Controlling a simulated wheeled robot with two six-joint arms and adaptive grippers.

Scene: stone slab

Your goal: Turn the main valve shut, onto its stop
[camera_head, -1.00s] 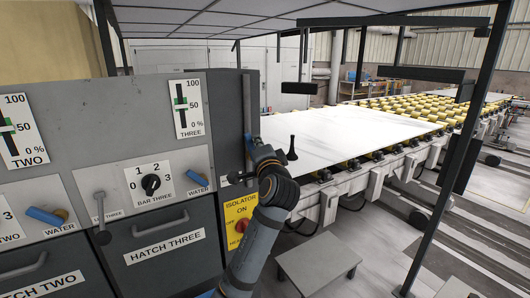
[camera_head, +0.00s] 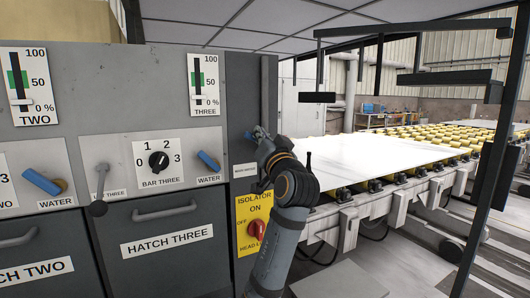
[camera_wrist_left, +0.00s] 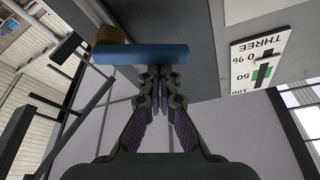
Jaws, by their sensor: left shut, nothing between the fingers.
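The main valve has a blue bar handle (camera_wrist_left: 140,54) on a brass-coloured hub (camera_wrist_left: 108,37), seen in the left wrist view. The bar lies across that view, just beyond the fingertips. My left gripper (camera_wrist_left: 160,76) is shut and empty, its closed tips at or very near the bar; I cannot tell if they touch. In the head view the left gripper (camera_head: 262,137) is at the narrow dark panel, above the small label (camera_head: 244,170), and hides most of the valve. My right gripper is out of view.
Below the label is the yellow isolator plate with a red knob (camera_head: 257,229), close to my left forearm. To the left are a blue water lever (camera_head: 208,160), the bar three knob (camera_head: 158,160) and hatch three (camera_head: 166,238). A white slab (camera_head: 390,157) lies on rollers at right.

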